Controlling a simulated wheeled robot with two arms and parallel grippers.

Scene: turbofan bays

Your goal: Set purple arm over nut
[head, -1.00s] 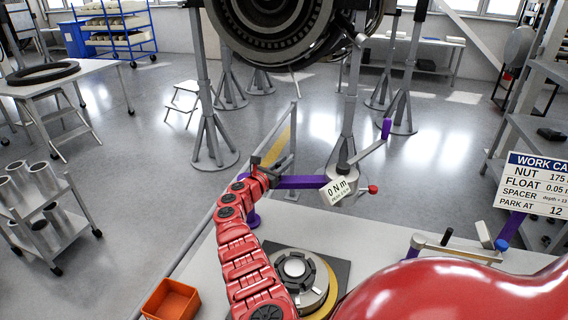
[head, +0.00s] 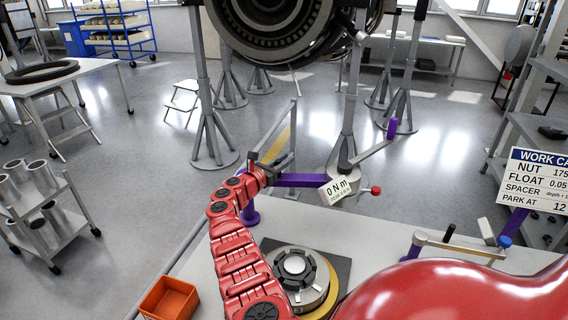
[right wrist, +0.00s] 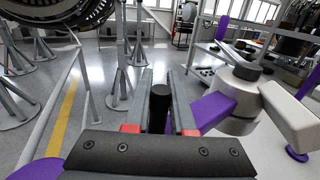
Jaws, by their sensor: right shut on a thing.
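The purple arm (head: 300,181) reaches from a purple post (head: 250,213) at the bench's far edge to a grey head with a "0 N m" display (head: 338,189). It also shows in the right wrist view (right wrist: 211,110). My right gripper (head: 272,166) is at the post end of the arm. In the right wrist view its fingers (right wrist: 160,103) are shut on an upright black handle (right wrist: 159,110). The nut appears to be part of the round metal assembly (head: 295,265), on a dark mat nearer me; the grey head is beyond it, not above it. My left gripper is out of view.
An orange bin (head: 170,299) sits left of the assembly. The grey head carries a crank with a purple grip (head: 392,128) and a red knob (head: 376,190). A work card (head: 535,181) stands at right. A rail with a yellow strip (head: 283,146) is beside the gripper.

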